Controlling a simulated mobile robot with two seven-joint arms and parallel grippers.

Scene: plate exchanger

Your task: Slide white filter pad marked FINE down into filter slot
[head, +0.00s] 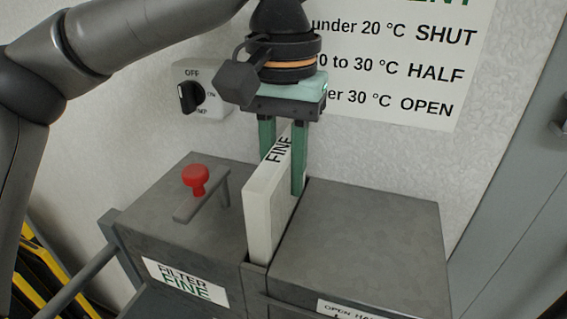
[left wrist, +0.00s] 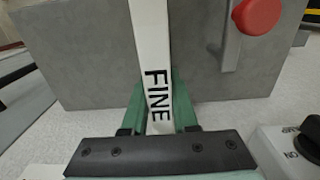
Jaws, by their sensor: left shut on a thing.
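The white filter pad (head: 262,215) marked FINE stands upright in the slot (head: 256,272) between the two grey blocks, with its upper part above their tops. How deep it sits is hidden. My left gripper (head: 283,170) points down and is shut on the pad, its green fingers on either side near the far end. In the left wrist view the gripper (left wrist: 161,115) has a finger on each side of the pad (left wrist: 152,50), and the word FINE reads along its edge. My right gripper is not in view.
A red knob on a lever (head: 195,180) tops the left block, which bears a FILTER FINE label (head: 185,281). The right block (head: 365,230) has a bare top. A dial (head: 191,97) and a text sign (head: 400,65) are on the wall behind.

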